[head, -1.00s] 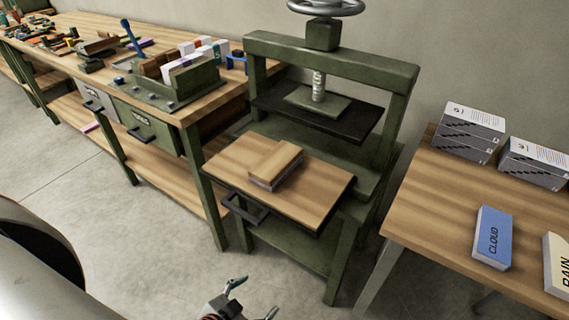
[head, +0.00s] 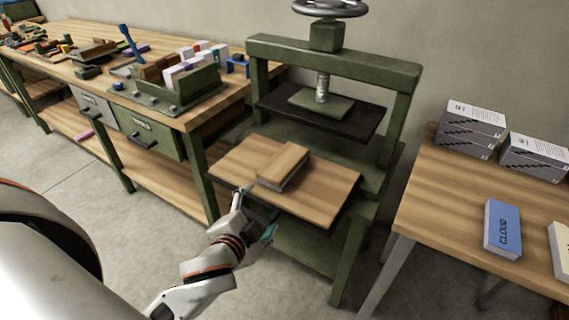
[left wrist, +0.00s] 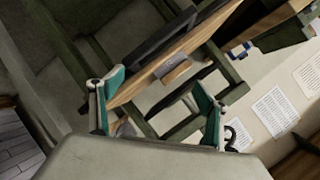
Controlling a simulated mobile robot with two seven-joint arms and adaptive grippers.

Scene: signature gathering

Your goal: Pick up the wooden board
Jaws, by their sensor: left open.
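A small wooden board (head: 284,160) lies flat on a pale block (head: 289,181) on the wooden tray (head: 325,190) of the green press. In the left wrist view the tray (left wrist: 137,86) appears steeply tilted, and a small block-like shape (left wrist: 175,69) shows on it. My left gripper (head: 257,212) is open and empty at the tray's front edge, a little in front of and below the small board. Its two teal-padded fingers also show in the left wrist view (left wrist: 157,97), apart from the small board. The tray's handle is mostly hidden behind it. My right gripper is out of view.
The press's dark upper plate (head: 340,120) hangs above the back of the tray. A table (head: 440,205) at right holds grey boxes (head: 469,128) and a blue CLOUD book (head: 503,229). A workbench (head: 215,103) with tools stands at left.

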